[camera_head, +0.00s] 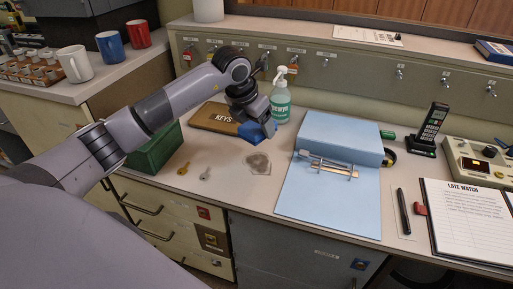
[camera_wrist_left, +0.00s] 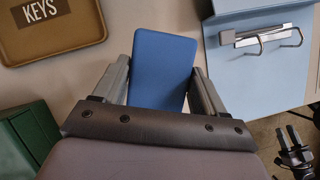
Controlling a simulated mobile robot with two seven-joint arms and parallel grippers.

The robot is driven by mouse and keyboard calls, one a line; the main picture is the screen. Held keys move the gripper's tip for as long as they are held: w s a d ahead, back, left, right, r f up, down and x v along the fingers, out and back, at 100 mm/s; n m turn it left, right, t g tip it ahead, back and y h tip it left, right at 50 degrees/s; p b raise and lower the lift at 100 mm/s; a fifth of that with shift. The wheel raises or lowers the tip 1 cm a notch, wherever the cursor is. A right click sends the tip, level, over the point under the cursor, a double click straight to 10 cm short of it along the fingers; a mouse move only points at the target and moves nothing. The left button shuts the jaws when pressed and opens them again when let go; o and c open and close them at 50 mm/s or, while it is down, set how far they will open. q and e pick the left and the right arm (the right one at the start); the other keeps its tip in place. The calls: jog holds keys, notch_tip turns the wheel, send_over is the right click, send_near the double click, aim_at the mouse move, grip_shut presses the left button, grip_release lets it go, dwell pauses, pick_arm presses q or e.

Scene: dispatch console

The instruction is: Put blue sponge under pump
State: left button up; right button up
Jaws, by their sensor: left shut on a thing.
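My left gripper (camera_head: 254,126) is shut on the blue sponge (camera_head: 264,131) and holds it above the desk. In the left wrist view the sponge (camera_wrist_left: 163,68) sits between the two fingers (camera_wrist_left: 162,88). The pump bottle (camera_head: 281,104), clear green with a white pump head, stands upright on the desk behind the sponge. The bottle does not show in the left wrist view. A dark pronged part, seemingly my right gripper (camera_wrist_left: 297,152), shows at the lower right of that view, and its jaws are unclear.
A brown KEYS tray (camera_head: 217,118) and green box (camera_head: 154,149) are left of the bottle. Two keys (camera_head: 183,168) and a greyish round patch (camera_head: 257,163) lie in front. A blue binder (camera_head: 325,205) lies to the right, with a phone (camera_head: 431,130) beyond.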

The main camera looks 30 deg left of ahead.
aim_at(260, 154)
pick_arm(q)
jog(key=shift+f, duration=3.95)
jog(key=o, duration=1.1)
jog(key=shift+f, duration=0.1)
